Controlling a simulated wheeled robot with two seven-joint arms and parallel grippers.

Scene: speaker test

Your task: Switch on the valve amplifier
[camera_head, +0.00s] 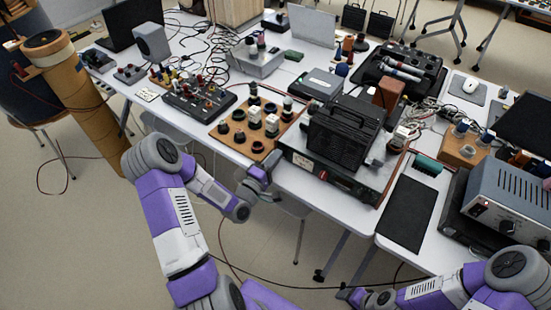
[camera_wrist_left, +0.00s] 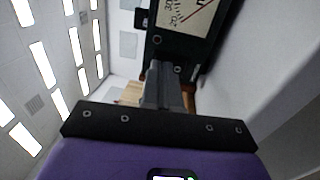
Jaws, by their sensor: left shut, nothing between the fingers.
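A grey metal unit (camera_head: 506,208) with a slotted top, front knobs and a small red part stands at the right of the head view. My left gripper (camera_head: 266,163) is by the table's front edge, near a wooden component board (camera_head: 232,142) and far left of that unit. In the left wrist view the left fingers (camera_wrist_left: 164,88) are shut and empty, close to a black-framed meter (camera_wrist_left: 184,18). My right gripper (camera_head: 352,294) is low at the bottom, its fingers unclear.
A black box (camera_head: 344,132) sits on a wide front-panel unit (camera_head: 330,176) at the middle table's edge. A black mat (camera_head: 408,214) lies left of the grey unit. Cables and several instruments crowd the tables. Open floor lies in front.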

